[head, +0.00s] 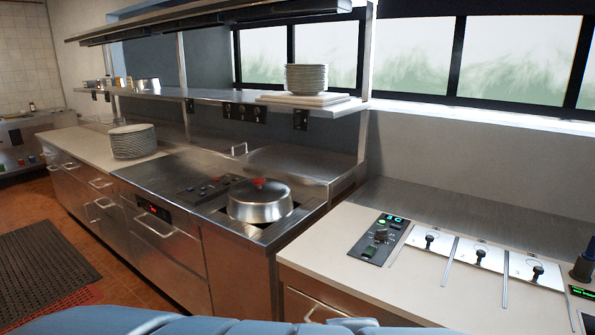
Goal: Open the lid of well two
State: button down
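Three steel well lids with black knobs lie in a row on the right counter. The left lid (431,239), the middle lid (479,256) and the right lid (537,271) all lie flat and look closed. Thin metal strips run between them. No number on the lids is legible, so I cannot tell for sure which is well two; the middle one is second in the row. My gripper is not in view. Pale blue parts of my own body show along the bottom edge.
A control panel (379,240) sits left of the lids. A dark object (584,262) stands at the right edge. Left of the lid counter, a domed metal cover with a red knob (260,200) sits on the cooktop. Plates (306,79) stand on the shelf. Bare counter (330,238) lies left of the panel.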

aim_at(481, 250)
jog(key=z, duration=1.2)
